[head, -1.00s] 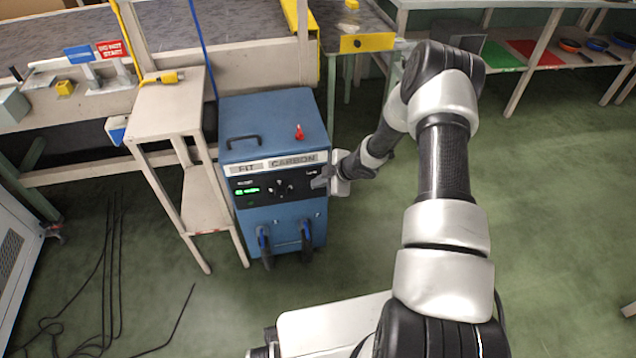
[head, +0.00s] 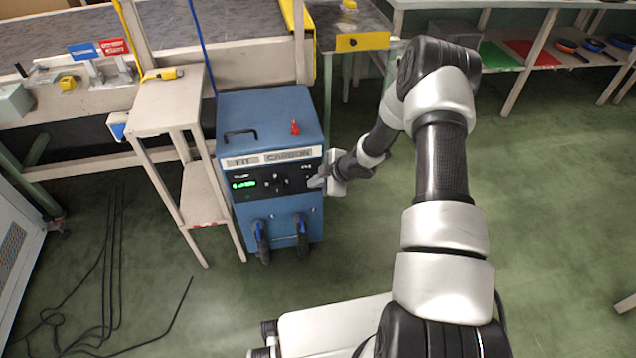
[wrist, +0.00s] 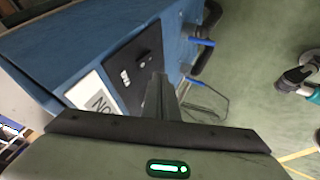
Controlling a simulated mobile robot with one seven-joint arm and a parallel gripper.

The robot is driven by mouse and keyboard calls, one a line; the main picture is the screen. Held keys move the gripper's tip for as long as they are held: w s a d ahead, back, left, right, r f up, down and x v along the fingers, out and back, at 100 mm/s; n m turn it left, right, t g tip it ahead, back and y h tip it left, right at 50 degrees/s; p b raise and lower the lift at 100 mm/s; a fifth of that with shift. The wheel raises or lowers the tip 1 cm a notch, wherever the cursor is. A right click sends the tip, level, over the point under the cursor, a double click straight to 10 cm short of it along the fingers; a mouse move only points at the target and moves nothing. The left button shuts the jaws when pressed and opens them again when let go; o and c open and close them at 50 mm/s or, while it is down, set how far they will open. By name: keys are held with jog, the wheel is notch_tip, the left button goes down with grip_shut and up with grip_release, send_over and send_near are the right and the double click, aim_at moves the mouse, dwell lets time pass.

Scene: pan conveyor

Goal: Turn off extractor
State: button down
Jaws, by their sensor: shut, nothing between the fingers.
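The extractor is a blue box (head: 270,118) with a "FIT CARBON" label and a black control panel (head: 265,184) on its front. A green display glows at the panel's left, with small knobs in the middle. My gripper (head: 316,182) is at the panel's right end, its fingers pointing at the panel. In the wrist view the shut fingers (wrist: 160,90) reach to the black panel (wrist: 138,68), close to its edge, with nothing between them. A small switch with a white mark shows on the panel there. I cannot tell whether the fingertips touch the panel.
A red knob (head: 295,127) and a black handle are on the extractor's top. Hoses (head: 262,240) hang at its lower front. A narrow beige stand (head: 165,110) is close on its left, the conveyor frame behind. Black cables lie on the floor at left.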

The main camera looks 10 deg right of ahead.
jog(key=w+r+p+v, duration=0.1)
jog(key=p+v, duration=0.2)
jog(key=v, duration=0.7)
jog(key=shift+w+p, duration=0.4)
